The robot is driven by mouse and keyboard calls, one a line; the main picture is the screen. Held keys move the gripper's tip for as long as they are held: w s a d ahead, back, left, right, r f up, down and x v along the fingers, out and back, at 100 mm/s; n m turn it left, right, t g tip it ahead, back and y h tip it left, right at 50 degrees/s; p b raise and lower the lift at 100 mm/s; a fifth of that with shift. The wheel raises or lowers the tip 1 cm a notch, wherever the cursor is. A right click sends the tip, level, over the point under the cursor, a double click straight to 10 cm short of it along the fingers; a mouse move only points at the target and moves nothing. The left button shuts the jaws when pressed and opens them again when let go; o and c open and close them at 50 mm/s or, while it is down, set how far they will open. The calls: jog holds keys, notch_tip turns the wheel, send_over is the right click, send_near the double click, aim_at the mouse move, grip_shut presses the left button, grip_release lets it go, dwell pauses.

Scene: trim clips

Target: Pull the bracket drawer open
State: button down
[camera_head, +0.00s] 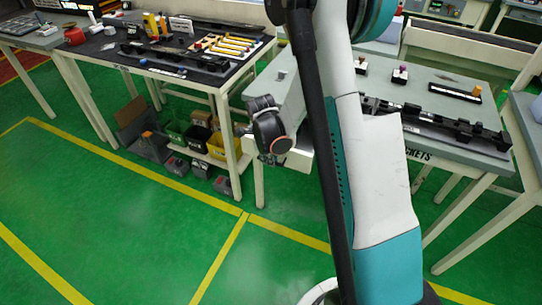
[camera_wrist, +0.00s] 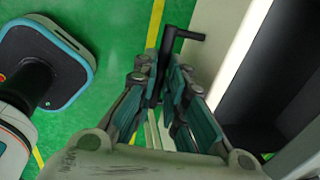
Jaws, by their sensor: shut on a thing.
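A black bar handle (camera_wrist: 187,35) stands out from a pale drawer front (camera_wrist: 211,45) in the wrist view. My gripper (camera_wrist: 164,78) is shut on this handle, with its teal-padded fingers on either side of the bar. Right of the front are a white rim (camera_wrist: 243,48) and a dark hollow (camera_wrist: 272,65), which look like the inside of the drawer, standing at least partly open. In the head view a pale box end (camera_head: 298,157) shows below my wrist at the bench's left end; my wrist hides the handle there.
The bench (camera_head: 445,85) carries a dark rail fixture (camera_head: 435,122) and small parts; its front edge reads "...CKETS". A black-topped table (camera_head: 150,45) with bins (camera_head: 175,132) beneath stands at left. Green floor (camera_head: 120,215) with yellow lines is clear in front.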

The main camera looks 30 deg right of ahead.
jog(key=c, duration=1.9)
grip_release()
jog(key=r, duration=0.4)
jog(key=s+a+r, duration=0.1)
jog(key=r, duration=0.6)
jog(key=shift+s+a+r, duration=0.15)
jog(key=shift+a+r, duration=0.25)
